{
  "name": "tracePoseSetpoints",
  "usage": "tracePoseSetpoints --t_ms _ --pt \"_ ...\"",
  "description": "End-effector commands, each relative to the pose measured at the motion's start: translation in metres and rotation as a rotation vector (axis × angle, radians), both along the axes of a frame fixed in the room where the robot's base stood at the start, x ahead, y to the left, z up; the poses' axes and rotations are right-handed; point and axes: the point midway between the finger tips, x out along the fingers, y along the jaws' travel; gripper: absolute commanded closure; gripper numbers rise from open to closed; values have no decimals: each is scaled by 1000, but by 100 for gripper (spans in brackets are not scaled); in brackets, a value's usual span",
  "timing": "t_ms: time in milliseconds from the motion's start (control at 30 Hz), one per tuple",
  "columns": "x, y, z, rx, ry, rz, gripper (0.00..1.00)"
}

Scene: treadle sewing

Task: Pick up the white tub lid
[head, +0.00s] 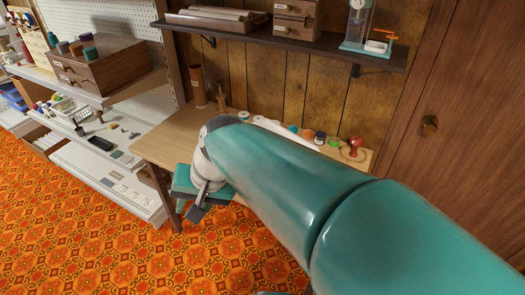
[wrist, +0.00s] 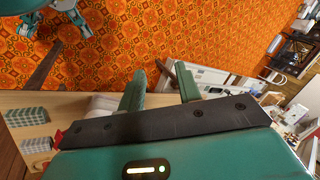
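I cannot pick out the white tub lid for certain in either view. In the wrist view, a pale, rounded white object (wrist: 101,104) sits on the wooden table, partly hidden behind my gripper's dark plate; I cannot tell whether it is the lid. My gripper (wrist: 160,87) has its two teal fingers apart with nothing visible between them. In the head view, my gripper (head: 195,196) is at the table's front edge, and my arm covers much of the tabletop.
The wooden table (head: 160,145) carries small coloured round items (head: 308,134) and a red-knobbed stamp (head: 354,146) along its back. A dark shelf (head: 270,37) hangs above. White shelving (head: 125,190) stands to the left. The patterned orange floor (head: 75,245) in front is clear.

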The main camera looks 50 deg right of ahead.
Motion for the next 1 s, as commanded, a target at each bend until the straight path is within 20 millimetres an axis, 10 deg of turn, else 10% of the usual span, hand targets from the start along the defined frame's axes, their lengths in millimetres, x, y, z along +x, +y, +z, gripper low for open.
tracePoseSetpoints --t_ms 400,700,1000 --pt "59 -152 -43 865 119 -1036 66" --pt "25 -323 -87 1451 -34 -1677 66" --pt "19 -360 -103 1581 -97 -1797 66"
